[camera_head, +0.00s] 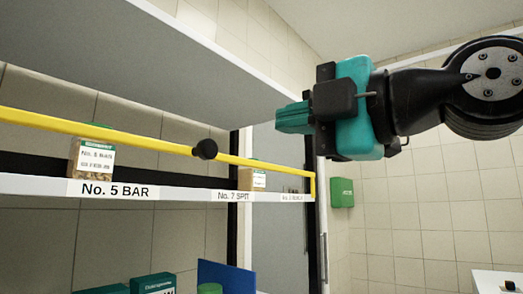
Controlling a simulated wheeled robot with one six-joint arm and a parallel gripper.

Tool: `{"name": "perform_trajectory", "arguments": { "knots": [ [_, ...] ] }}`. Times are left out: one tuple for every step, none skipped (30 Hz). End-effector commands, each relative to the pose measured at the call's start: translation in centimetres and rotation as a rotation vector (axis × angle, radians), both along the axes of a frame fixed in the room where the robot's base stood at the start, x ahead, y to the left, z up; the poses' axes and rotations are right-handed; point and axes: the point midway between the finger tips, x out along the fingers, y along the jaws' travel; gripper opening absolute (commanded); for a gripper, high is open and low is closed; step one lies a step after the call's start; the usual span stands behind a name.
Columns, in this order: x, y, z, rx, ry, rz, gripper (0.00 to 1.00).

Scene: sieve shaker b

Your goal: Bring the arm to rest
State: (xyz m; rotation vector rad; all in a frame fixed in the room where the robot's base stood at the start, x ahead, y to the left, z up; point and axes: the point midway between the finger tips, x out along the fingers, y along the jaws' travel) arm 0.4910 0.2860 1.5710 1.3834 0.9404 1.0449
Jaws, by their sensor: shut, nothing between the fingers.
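My arm comes in from the right edge, high in the picture. My gripper (292,117) is at its end and points left, with its green fingers together and nothing between them. It is in the air in front of the shelf's right end, apart from the shelf and the yellow rail in the picture. No other view shows the fingertips closely.
A shelf (168,193) with a yellow rail (110,129) and black knob (205,149) runs along the left. A grey panel (160,62) hangs above. Green boxes (153,284) are below. A green wall box (342,192) is at right.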

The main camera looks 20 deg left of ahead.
Motion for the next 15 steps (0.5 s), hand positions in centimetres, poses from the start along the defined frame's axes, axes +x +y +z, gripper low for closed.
{"name": "perform_trajectory", "arguments": {
  "knots": [
    [-0.1, -0.6, -0.2, 0.000, -0.001, -0.003, 0.00],
    [-0.2, -0.8, -0.2, 0.000, -0.001, -0.002, 0.00],
    [-0.3, -1.0, -0.1, 0.000, -0.001, -0.001, 0.00],
    [-0.3, -1.1, -0.1, -0.001, 0.000, -0.001, 0.00],
    [-0.3, -1.2, -0.1, -0.001, 0.000, -0.001, 0.00],
    [-0.4, -1.2, -0.1, -0.001, 0.000, -0.001, 0.00],
    [-0.4, -1.2, -0.1, -0.001, 0.003, -0.001, 0.00],
    [-0.3, -1.3, -0.2, -0.004, 0.009, -0.002, 0.00],
    [-0.1, -1.4, -0.6, -0.011, 0.030, -0.007, 0.00],
    [0.1, -1.5, -1.2, -0.019, 0.056, -0.012, 0.00],
    [0.3, -1.8, -2.0, -0.031, 0.095, -0.021, 0.00],
    [0.7, -2.2, -3.4, -0.052, 0.167, -0.038, 0.00],
    [1.1, -2.7, -4.8, -0.071, 0.236, -0.056, 0.00],
    [1.6, -3.3, -6.5, -0.091, 0.318, -0.080, 0.00],
    [2.1, -4.2, -9.0, -0.120, 0.444, -0.119, 0.00]
  ]
}}
